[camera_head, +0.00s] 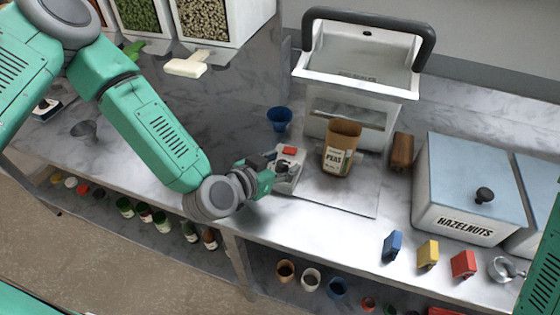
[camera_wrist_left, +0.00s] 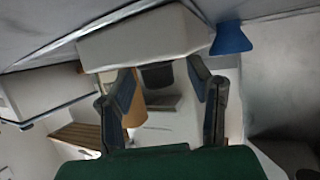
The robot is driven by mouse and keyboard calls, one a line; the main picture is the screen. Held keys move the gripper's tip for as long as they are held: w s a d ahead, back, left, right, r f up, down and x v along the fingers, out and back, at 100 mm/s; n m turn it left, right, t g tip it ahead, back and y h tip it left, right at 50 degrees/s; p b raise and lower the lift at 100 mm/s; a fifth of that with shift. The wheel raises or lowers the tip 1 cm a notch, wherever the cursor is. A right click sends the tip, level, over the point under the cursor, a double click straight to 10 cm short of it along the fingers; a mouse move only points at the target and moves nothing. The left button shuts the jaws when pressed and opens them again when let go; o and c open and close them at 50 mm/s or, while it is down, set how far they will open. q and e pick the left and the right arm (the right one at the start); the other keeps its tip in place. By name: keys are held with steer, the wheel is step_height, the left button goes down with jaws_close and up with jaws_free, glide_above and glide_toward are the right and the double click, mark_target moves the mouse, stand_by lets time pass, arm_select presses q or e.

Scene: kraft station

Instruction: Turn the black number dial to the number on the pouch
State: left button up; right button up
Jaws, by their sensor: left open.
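The small white device (camera_head: 290,155) with a red top patch stands on the steel counter; its black dial (camera_head: 281,168) is small and partly hidden by my gripper. My left gripper (camera_head: 268,168) is at the device's left side. In the left wrist view its fingers are spread (camera_wrist_left: 165,95), and the black dial (camera_wrist_left: 157,75) shows between and beyond them. Whether they touch it I cannot tell. The brown pouch (camera_head: 338,158) labelled PEAS stands upright right of the device; its number is too small to read. The dial's setting is unreadable. My right gripper is out of view.
A blue cup (camera_head: 279,117) stands behind the device. A white machine with a dark handle (camera_head: 360,62) is behind the pouch, a brown block (camera_head: 402,151) beside it. A HAZELNUTS bin (camera_head: 465,190) and coloured blocks (camera_head: 428,252) are to the right.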

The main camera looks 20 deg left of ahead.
arm_select(q)
steer(key=shift+w+d, duration=0.1)
steer(key=shift+d, duration=0.55)
steer(key=shift+a, duration=0.5)
steer(key=c, duration=0.8)
steer(key=shift+w+a+f, duration=0.1)
steer(key=shift+a+f, duration=0.1)
steer(key=shift+a, duration=0.2)
jaws_close()
steer(key=shift+s+d+r+n+y, duration=0.1)
steer(key=shift+s+d+n+y, duration=0.15)
steer(key=shift+d+y, duration=0.2)
steer(key=shift+a+n+t+y+p, duration=0.15)
steer(key=shift+n+t+y+p, duration=0.35)
steer(key=shift+n+y, duration=0.5)
steer(key=n+y+p, duration=0.1)
steer(key=n+y, duration=0.2)
steer(key=shift+y, duration=0.25)
steer(key=shift+n+g+y+p, duration=0.3)
steer(key=shift+n+y+p, duration=0.4)
steer(key=shift+n+y, duration=0.5)
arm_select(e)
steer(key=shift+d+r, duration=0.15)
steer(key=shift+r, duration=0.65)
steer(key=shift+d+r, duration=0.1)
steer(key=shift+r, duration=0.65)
arm_select(q)
steer(key=shift+f, duration=0.2)
